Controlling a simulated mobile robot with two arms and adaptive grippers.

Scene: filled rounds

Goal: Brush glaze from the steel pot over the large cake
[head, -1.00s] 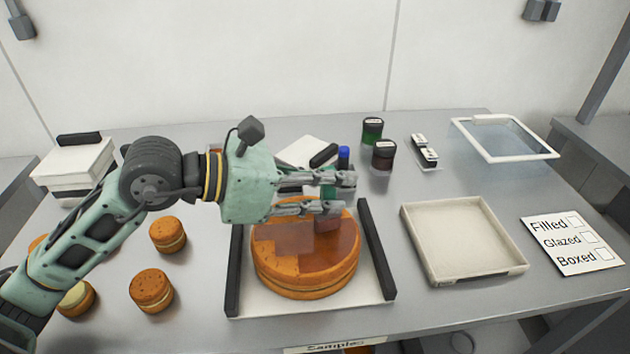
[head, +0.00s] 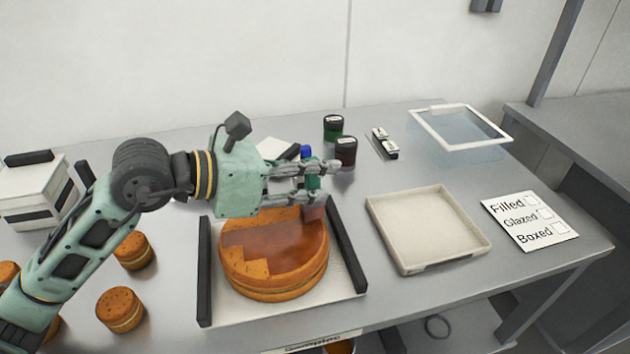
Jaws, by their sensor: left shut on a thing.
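The large round cake (head: 255,283) sits on a white board (head: 338,287) with black side bars. Dark, glossy glaze (head: 290,248) covers much of its top. Paler patches show at the left and front left. My left gripper (head: 328,182) is shut on a brush (head: 313,182) with a green handle and blue end. The brush stands nearly upright, its reddish head at the cake's far right rim; I cannot tell whether it touches. A pot (head: 340,347) with orange-brown contents is cut off by the bottom edge, in front of the table. My right gripper is not in view.
Several small cakes (head: 120,309) stand at the left, near a white box (head: 35,195). Two dark-lidded jars (head: 346,152) stand behind the brush. An empty cream tray (head: 428,230), a checklist card (head: 530,221) and a clear-windowed lid (head: 460,128) lie at the right.

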